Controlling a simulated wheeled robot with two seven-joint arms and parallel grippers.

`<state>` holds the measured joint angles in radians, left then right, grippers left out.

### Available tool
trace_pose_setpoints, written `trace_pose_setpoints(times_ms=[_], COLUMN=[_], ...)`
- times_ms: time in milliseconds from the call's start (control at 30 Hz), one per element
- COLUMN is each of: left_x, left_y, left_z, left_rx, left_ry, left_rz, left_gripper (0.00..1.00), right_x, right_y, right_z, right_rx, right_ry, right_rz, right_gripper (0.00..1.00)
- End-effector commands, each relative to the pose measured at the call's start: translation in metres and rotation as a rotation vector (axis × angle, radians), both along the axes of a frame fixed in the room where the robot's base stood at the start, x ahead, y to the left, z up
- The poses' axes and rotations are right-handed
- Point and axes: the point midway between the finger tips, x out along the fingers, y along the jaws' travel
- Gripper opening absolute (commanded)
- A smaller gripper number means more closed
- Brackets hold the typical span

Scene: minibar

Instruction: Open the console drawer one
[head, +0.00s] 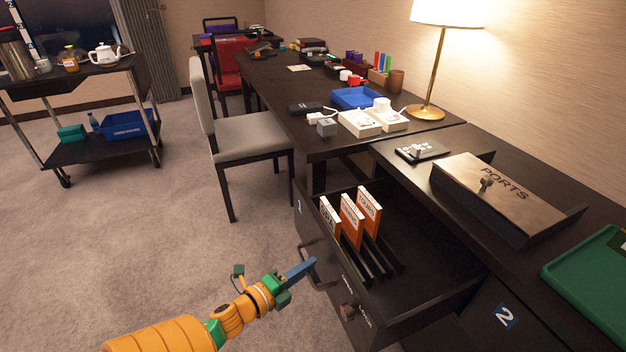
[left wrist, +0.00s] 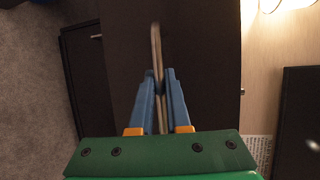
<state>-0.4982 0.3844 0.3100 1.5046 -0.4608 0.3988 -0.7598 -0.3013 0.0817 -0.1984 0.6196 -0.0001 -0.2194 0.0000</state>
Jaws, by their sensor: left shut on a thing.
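The console drawer one (head: 430,302), marked with a "1", is pulled out from the dark console in the head view. Its inside shows, with several orange and white upright cards (head: 351,222) in a slotted rack. Its front has a bar handle (head: 325,284). My left gripper (head: 309,267) is at this handle, with its blue fingers shut on it. In the left wrist view the fingers (left wrist: 160,78) close around the handle bar (left wrist: 156,45), in front of the dark drawer front. My right gripper is not in view.
A grey chair (head: 250,138) stands behind the drawer. Drawer two (head: 504,316) is at the right. Carpet to the left is clear up to a trolley (head: 100,153).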

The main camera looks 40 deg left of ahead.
Motion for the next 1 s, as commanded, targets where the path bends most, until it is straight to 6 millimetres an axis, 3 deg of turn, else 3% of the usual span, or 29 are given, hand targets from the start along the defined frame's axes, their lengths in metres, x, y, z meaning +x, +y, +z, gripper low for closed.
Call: trace_pose_setpoints(times_ms=[633,667,733,1000], left_x=[-0.0076,-0.0076,-0.0076,-0.0079], left_y=[0.0043,0.0043,0.0041,0.0035], left_z=[0.0007,0.0007,0.0006,0.0004], left_rx=[0.001,0.0,0.0,0.0], left_ry=[-0.001,-0.001,-0.001,-0.001], left_rz=[0.003,0.002,0.002,0.001], left_gripper=[0.0,0.23,0.42,0.45], right_x=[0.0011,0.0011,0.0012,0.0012], right_y=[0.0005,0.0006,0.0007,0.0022], right_z=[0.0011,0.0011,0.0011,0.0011], right_rx=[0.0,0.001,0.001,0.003], right_ry=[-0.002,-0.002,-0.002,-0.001], right_rz=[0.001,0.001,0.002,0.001], right_gripper=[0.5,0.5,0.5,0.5])
